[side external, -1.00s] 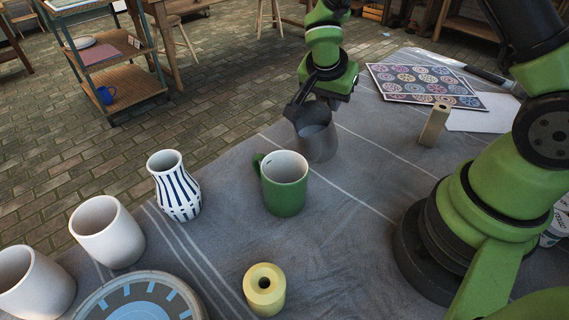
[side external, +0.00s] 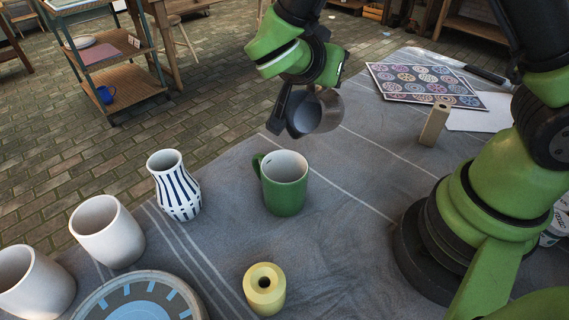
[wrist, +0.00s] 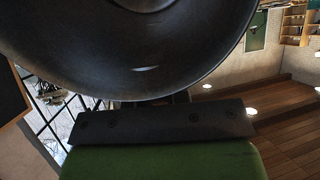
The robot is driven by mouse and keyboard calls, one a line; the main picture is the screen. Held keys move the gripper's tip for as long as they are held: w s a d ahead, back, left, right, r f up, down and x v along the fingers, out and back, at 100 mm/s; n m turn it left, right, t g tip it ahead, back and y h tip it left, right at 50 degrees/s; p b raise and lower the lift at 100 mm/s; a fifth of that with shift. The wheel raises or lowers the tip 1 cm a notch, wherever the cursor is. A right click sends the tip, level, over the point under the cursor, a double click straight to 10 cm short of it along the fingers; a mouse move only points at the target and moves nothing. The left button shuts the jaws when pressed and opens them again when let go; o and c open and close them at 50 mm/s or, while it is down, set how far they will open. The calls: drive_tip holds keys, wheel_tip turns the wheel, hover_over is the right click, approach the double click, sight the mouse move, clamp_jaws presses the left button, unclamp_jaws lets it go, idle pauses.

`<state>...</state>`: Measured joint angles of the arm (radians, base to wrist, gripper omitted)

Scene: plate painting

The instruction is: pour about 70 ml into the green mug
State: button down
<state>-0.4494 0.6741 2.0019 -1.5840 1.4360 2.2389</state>
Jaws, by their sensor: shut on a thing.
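The green mug (side external: 285,190) stands upright on the grey cloth near the middle of the table in the side view, its handle to the left and its inside pale. My gripper (side external: 292,108) is shut on a dark grey metal pitcher (side external: 328,112). The pitcher is off the cloth, above and behind the mug, and tilted with its mouth toward the camera. The two do not touch. In the wrist view the pitcher (wrist: 130,50) fills the top of the picture. I cannot see liquid in the pitcher, and the bottom of the mug is hidden.
A blue-striped vase (side external: 176,190) stands left of the mug, with white cups (side external: 106,235) beyond it. A yellow cylinder (side external: 264,290) is in front. A beige block (side external: 434,125) and a patterned sheet (side external: 425,86) lie to the right. Cloth right of the mug is clear.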

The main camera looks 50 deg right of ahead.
sight(308, 90)
drive_tip(key=shift+a+r, duration=0.15)
drive_tip(key=shift+a+h, duration=0.1)
drive_tip(key=shift+h, duration=0.2)
drive_tip(key=shift+s+a+t+h, duration=0.2)
drive_tip(key=shift+a+t+h, duration=0.1)
drive_tip(key=shift+a+h, duration=0.35)
drive_tip(key=shift+a, duration=0.15)
drive_tip(key=shift+s+a+r+h, duration=0.25)
drive_tip(key=shift+a+h, duration=0.15)
drive_tip(key=shift+a, duration=0.2)
drive_tip(key=shift+s+a+r+h, duration=0.2)
drive_tip(key=shift+a+h, duration=0.15)
drive_tip(key=shift+a, duration=0.25)
idle(1.1)
drive_tip(key=shift+a+r+h, duration=0.15)
drive_tip(key=shift+a+h, duration=0.05)
drive_tip(key=shift+h, duration=0.1)
idle(0.5)
drive_tip(key=d+y, duration=0.2)
drive_tip(key=d, duration=0.1)
drive_tip(key=w+d+f, duration=0.1)
drive_tip(key=shift+d+y, duration=0.15)
drive_tip(key=shift+y, duration=0.25)
drive_tip(key=shift+w+d+f+y, duration=0.15)
drive_tip(key=shift+d+y, duration=0.2)
drive_tip(key=shift+y, duration=0.25)
drive_tip(key=shift+w+d+f+g+y, duration=0.15)
drive_tip(key=shift+d+f+g+y, duration=0.35)
drive_tip(key=shift+f+y, duration=0.25)
